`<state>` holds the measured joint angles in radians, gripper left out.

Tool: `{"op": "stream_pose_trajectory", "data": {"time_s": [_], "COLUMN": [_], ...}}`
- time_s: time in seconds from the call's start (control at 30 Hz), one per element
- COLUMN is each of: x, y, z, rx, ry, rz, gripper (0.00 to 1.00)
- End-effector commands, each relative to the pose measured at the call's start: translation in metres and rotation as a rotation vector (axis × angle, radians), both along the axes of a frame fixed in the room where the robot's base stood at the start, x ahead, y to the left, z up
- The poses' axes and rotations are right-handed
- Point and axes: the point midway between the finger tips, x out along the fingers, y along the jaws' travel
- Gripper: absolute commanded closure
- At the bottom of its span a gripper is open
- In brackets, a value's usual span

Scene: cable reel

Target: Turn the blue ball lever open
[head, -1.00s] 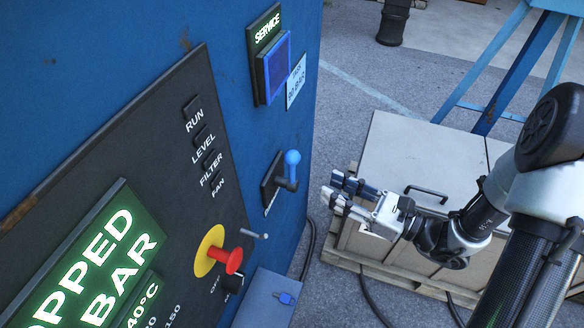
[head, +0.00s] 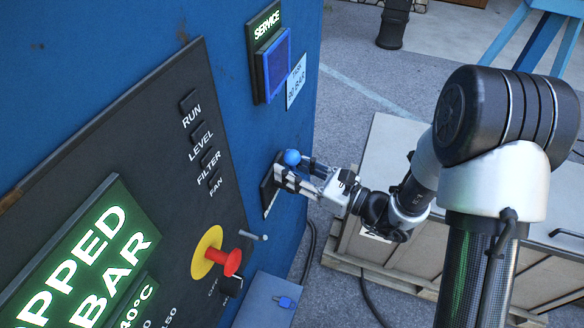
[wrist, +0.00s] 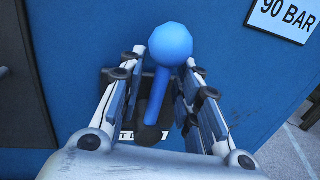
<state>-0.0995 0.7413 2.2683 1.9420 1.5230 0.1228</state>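The blue ball lever (head: 292,157) sticks out from a dark plate on the blue cabinet's side panel. In the wrist view the blue ball and its short blue stem (wrist: 165,85) rise from a dark pivot, nearly upright and leaning slightly right. My gripper (head: 298,173) is at the lever, with its fingers reaching in from the right. The wrist view shows the two fingers apart, one on each side of the stem, with gaps visible on both sides. The label under the lever is mostly hidden.
The blue cabinet (head: 130,60) carries a dark control panel with a red knob on a yellow disc (head: 222,256). A crate (head: 395,150) on a pallet stands at the right.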

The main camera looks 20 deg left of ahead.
Motion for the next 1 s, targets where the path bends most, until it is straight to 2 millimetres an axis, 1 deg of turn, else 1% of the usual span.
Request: {"op": "stream_pose_trajectory", "data": {"time_s": [0.03, 0.07, 0.47, 1.0], "x": [-0.0001, 0.0, 0.0, 0.0005], "y": [-0.0002, -0.0002, -0.0004, -0.0004], "z": [0.0, -0.0001, 0.0003, 0.0028], "rx": [0.0, 0.0, 0.001, 0.006], "ry": [0.0, 0.0, 0.0, -0.005], "rz": [0.0, 0.0, 0.0, 0.0], "gripper": [0.72, 0.74, 1.0, 1.0]}}
